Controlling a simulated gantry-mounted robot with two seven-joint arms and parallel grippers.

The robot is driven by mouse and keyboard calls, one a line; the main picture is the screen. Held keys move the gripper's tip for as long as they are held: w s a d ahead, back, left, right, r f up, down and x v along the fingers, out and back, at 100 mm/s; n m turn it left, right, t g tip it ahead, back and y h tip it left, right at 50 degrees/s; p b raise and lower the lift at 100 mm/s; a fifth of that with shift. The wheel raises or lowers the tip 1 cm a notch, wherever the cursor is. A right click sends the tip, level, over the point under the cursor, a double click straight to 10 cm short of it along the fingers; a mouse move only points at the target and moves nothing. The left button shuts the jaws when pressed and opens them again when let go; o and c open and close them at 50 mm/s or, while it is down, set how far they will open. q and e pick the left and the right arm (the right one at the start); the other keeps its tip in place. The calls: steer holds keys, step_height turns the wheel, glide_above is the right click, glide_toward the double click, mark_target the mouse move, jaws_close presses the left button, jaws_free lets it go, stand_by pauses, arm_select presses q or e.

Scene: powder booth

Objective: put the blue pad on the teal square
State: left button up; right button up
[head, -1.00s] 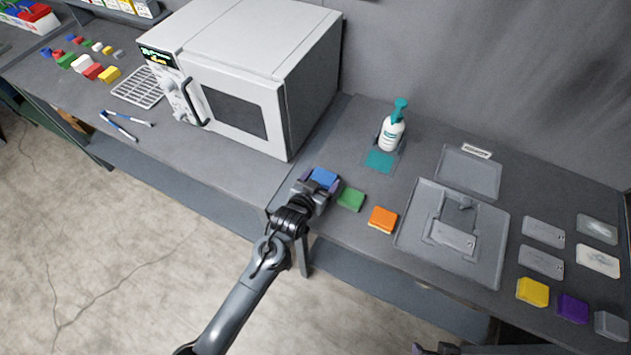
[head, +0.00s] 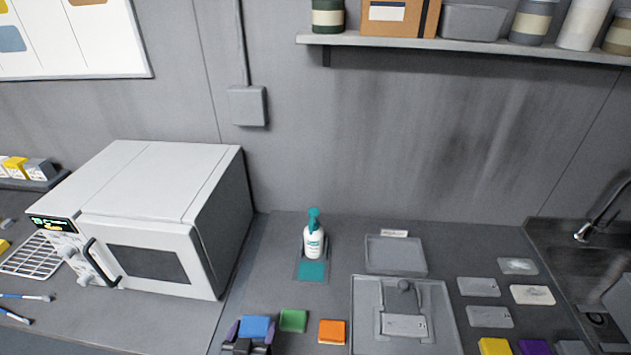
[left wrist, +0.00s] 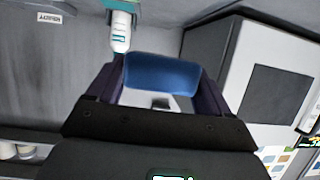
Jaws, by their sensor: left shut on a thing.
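My left gripper (head: 252,330) is shut on the blue pad (head: 258,325), at the bottom of the head view. The pad (left wrist: 162,74) sits between the two dark purple fingers in the left wrist view. I cannot tell how high it is above the bench. The teal square (head: 312,271) lies up and to the right of the gripper, with no pad on it. A white pump bottle with a teal top (head: 313,238) stands just behind the square. My right gripper is not in view.
The green pad (head: 293,320) is close beside the gripper, and the orange pad (head: 332,331) is further right. A microwave (head: 150,225) stands to the left. A grey fixture plate (head: 365,300) lies to the right.

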arm_select(q)
steer(key=s+a+r+p, duration=0.3)
steer(key=r+p, duration=0.7)
steer(key=s+a+r+p, duration=0.3)
steer(key=r+p, duration=0.6)
steer(key=p, duration=0.1)
steer(key=b, duration=0.6)
glide_toward(266, 322)
steer(key=w+a+r, duration=0.3)
steer(key=a, duration=0.2)
steer(key=shift+m+h, duration=0.3)
steer(key=shift+h, duration=0.2)
steer(key=w+d+f+b, duration=0.1)
steer(key=b, duration=0.1)
steer(key=w+d+f+b, duration=0.1)
steer(key=d+f+b, duration=0.1)
steer(key=w+d+f+b, duration=0.1)
steer(key=d+f+b, duration=0.1)
steer(key=shift+f+b, duration=0.15)
steer(key=shift+b, duration=0.2)
steer(key=w+d+f+b, duration=0.2)
steer(key=w+d+b, duration=0.2)
steer(key=b, duration=0.3)
steer(key=shift+d, duration=0.6)
